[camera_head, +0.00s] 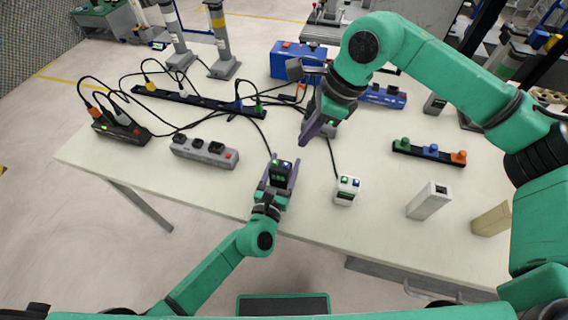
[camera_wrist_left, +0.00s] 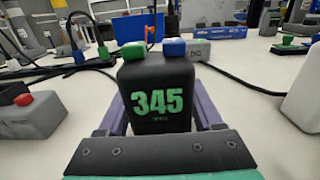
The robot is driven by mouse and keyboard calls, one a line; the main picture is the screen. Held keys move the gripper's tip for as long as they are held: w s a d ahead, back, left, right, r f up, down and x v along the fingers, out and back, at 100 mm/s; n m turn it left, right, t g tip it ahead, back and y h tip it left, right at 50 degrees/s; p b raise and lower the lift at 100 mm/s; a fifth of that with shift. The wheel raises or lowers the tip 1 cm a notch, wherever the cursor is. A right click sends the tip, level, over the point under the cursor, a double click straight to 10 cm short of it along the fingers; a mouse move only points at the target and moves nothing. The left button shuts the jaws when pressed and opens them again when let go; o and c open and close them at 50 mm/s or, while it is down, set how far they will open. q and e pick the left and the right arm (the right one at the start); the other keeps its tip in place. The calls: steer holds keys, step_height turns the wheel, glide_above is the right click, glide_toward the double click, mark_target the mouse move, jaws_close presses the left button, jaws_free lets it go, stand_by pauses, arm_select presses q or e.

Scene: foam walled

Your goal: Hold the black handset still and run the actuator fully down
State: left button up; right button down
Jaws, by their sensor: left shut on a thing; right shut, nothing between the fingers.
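The black handset (camera_head: 281,170) is upright between the purple fingers of my left gripper (camera_head: 280,175), near the table's front edge. In the left wrist view the handset (camera_wrist_left: 157,95) faces the camera, with a green button and a blue button on top and a display reading 345. My left gripper is shut on it. My right gripper (camera_head: 308,136) is shut and empty, above the table behind and right of the handset, apart from it. A grey upright column (camera_head: 221,40) stands at the back; I cannot tell whether it is the actuator.
A white handset (camera_head: 346,190) stands right of the black one. A grey power strip (camera_head: 205,150) and a black cabled box (camera_head: 121,127) are at left. A blue toolbox (camera_head: 297,60) is behind. A black button strip (camera_head: 429,152) and a white block (camera_head: 428,200) are at right. Cables cross the table.

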stand_by(0.6)
steer(key=shift+a+r+n+t+y, duration=0.3)
steer(key=shift+a+n+t+y, duration=0.25)
steer(key=shift+t, duration=0.3)
steer(key=shift+a+r+n+t+y, duration=0.35)
steer(key=shift+n+t+y, duration=0.2)
steer(key=shift+t, duration=0.25)
steer(key=shift+a+r+n+t+y, duration=0.25)
steer(key=shift+a+n+t+y, duration=0.3)
steer(key=shift+t, duration=0.3)
glide_above(279, 161)
steer(key=s+d, duration=0.2)
steer(key=d, duration=0.1)
steer(key=shift+s+a+f, duration=0.1)
steer(key=shift+f, duration=4.35)
steer(key=shift+f, duration=0.1)
steer(key=shift+f, duration=0.3)
steer(key=shift+f, duration=0.5)
